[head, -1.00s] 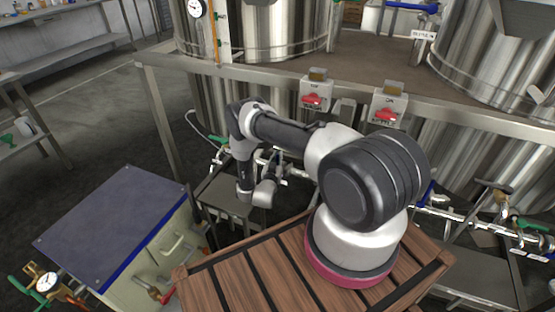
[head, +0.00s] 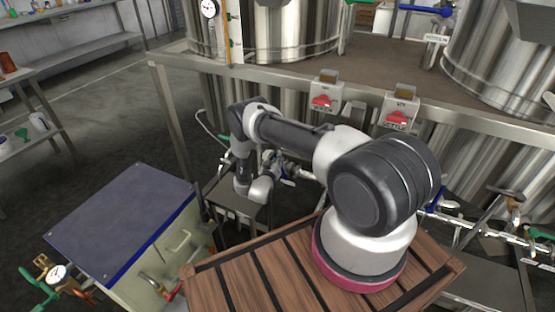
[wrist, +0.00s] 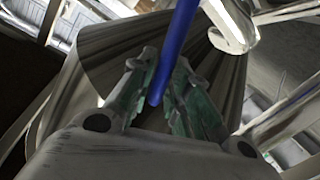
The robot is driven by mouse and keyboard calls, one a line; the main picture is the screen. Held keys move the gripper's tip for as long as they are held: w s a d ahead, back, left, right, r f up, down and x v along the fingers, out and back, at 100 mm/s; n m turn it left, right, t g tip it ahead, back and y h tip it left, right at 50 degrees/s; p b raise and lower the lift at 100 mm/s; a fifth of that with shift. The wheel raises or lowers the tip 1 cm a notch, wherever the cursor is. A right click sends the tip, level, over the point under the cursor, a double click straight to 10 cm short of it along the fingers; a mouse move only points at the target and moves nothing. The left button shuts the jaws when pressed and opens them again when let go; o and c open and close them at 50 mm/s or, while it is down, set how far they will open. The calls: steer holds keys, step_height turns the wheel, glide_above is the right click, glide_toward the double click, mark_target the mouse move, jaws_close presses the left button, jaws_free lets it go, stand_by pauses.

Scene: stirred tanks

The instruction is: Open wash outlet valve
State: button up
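In the wrist view a blue lever handle (wrist: 178,45) comes down from the top edge. Its end lies between the two green-grey fingers of my gripper (wrist: 163,72). Only a narrow gap shows between the fingers, and I cannot tell whether both touch the handle. In the head view my gripper (head: 283,170) is small and partly hidden behind my arm. It is by the piping below the platform, with a bit of blue beside it. No label naming the wash outlet valve can be read.
A blue-topped cabinet (head: 120,222) stands at left. A small metal stand (head: 232,203) is below my gripper. Pipes with valves (head: 500,232) run at right. Open floor (head: 115,130) lies at far left.

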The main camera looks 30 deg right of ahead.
steer(key=shift+o, duration=0.9)
steer(key=v, duration=1.2)
